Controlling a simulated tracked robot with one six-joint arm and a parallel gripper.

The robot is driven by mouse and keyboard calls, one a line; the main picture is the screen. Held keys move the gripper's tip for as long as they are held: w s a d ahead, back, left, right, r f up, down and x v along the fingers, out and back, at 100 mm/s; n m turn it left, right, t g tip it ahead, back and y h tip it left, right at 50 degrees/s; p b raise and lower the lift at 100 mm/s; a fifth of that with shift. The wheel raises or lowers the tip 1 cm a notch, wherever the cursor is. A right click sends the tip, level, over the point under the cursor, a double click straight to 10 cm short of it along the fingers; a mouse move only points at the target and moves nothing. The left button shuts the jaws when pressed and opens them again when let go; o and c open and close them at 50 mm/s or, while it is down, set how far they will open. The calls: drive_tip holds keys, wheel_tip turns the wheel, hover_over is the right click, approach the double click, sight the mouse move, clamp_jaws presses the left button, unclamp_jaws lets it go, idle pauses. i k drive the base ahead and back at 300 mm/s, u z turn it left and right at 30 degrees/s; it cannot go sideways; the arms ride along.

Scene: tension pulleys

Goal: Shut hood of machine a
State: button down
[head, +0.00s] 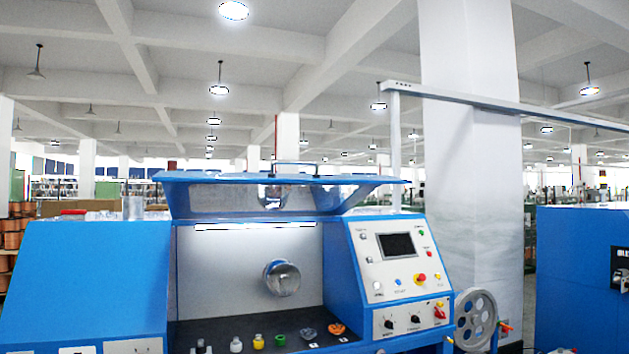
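A blue machine stands in front of me in the head view. Its blue hood (240,194) is raised and open above the work bay, with a clear window in it and a dark handle (294,164) along its upper edge. Below the hood, the bay shows a grey back panel (225,262) and a round metal pulley (282,278). No label naming the machine is readable. My gripper is not in view.
A control panel (398,290) with a screen and buttons is right of the bay. Several small parts (258,341) lie on the bay's dark shelf. A spoked wheel (476,318) is at the lower right. Another blue machine (575,275) stands beyond a white pillar (472,180).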

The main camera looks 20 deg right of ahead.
sight(214, 195)
drive_tip(key=z, duration=0.05)
drive_tip(key=i, duration=1)
drive_tip(key=u, duration=0.05)
